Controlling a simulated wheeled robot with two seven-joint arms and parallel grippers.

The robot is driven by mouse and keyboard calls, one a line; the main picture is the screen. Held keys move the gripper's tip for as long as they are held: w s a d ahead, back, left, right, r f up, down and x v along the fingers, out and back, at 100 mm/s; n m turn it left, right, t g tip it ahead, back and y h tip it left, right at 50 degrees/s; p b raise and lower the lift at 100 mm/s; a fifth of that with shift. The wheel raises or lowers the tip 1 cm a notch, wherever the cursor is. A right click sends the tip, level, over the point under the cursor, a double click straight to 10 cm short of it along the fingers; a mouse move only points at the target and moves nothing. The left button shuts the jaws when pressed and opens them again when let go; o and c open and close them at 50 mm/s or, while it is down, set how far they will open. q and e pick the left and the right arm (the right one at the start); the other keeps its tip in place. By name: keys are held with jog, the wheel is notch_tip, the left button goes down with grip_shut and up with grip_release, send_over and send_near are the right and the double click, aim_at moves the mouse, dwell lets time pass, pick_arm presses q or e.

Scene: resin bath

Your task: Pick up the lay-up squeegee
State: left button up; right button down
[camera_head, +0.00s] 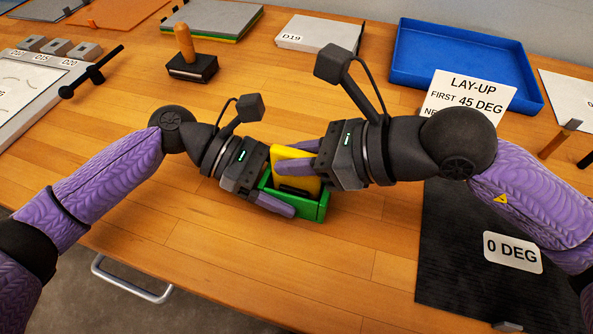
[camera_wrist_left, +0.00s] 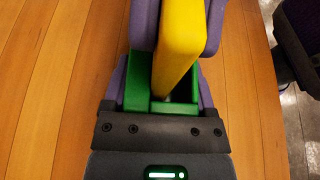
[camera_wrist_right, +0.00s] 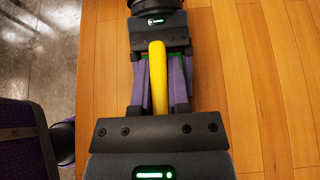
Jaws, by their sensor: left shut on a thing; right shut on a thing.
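The lay-up squeegee appears to be the yellow flat piece (camera_head: 309,184) with a black strip, standing upright in a small green open box (camera_head: 313,209) on the table. My right gripper (camera_head: 290,160) is shut on the yellow squeegee from the right; its fingers flank the yellow edge (camera_wrist_right: 158,75) in the right wrist view. My left gripper (camera_head: 280,196) is shut on the green box, with fingers along its sides; the box (camera_wrist_left: 136,90) also shows in the left wrist view. The squeegee's lower end is hidden inside the box.
A wooden-handled black block (camera_head: 192,66) stands at the back left. The wooden table is clear in front of the box. A metal handle (camera_head: 132,280) juts from the front edge.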

jog(key=shift+r, duration=0.1)
notch_tip(320, 180, up, 10)
jog(key=shift+f, duration=0.1)
pick_arm(q)
jog(key=o, duration=1.2)
